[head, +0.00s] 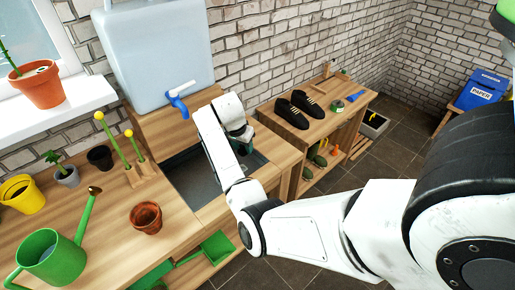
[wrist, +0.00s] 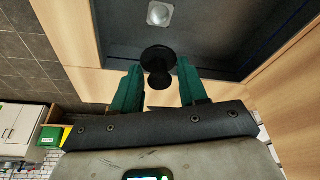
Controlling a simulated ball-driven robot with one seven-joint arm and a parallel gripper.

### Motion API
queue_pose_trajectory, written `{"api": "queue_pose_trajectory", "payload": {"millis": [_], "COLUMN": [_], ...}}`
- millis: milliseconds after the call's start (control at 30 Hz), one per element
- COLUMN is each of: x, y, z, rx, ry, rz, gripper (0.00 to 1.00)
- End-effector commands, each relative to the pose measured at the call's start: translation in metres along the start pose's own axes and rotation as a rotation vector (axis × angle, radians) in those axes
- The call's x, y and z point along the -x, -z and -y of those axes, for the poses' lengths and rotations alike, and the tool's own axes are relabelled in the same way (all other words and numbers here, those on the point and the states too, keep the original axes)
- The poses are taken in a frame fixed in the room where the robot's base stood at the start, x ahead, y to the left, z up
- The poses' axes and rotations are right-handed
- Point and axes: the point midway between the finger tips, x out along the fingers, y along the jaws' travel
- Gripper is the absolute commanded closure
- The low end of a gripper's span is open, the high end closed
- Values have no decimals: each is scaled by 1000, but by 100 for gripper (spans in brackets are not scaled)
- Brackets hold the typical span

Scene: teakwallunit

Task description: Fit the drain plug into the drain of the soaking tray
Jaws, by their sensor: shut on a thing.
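The black drain plug (wrist: 158,58) is between the green fingers of my gripper (wrist: 159,78) in the wrist view. My gripper is shut on it. The plug's wide round end points away from the palm. The dark grey soaking tray (head: 192,174) is sunk into the wooden bench; its floor and walls also show in the wrist view (wrist: 215,38). The plug's exact height above the tray cannot be told. In the head view my arm hides part of the tray, and the plug is not visible.
A pale water container (head: 158,50) with a blue tap (head: 178,104) stands behind the tray. A terracotta pot (head: 146,217), green watering can (head: 50,255) and wooden dibber stand (head: 140,176) are on the bench to the left. Black shoes (head: 305,106) stand on the right-hand shelf unit.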

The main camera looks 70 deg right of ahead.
Motion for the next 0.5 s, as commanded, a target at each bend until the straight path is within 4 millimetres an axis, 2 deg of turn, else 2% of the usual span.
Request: {"api": "queue_pose_trajectory", "payload": {"millis": [200,500], "x": [-8,-8], "y": [3,3], "z": [11,11], "rx": [-13,-13], "ry": [-3,-4], "rz": [1,1], "gripper": [86,86]}}
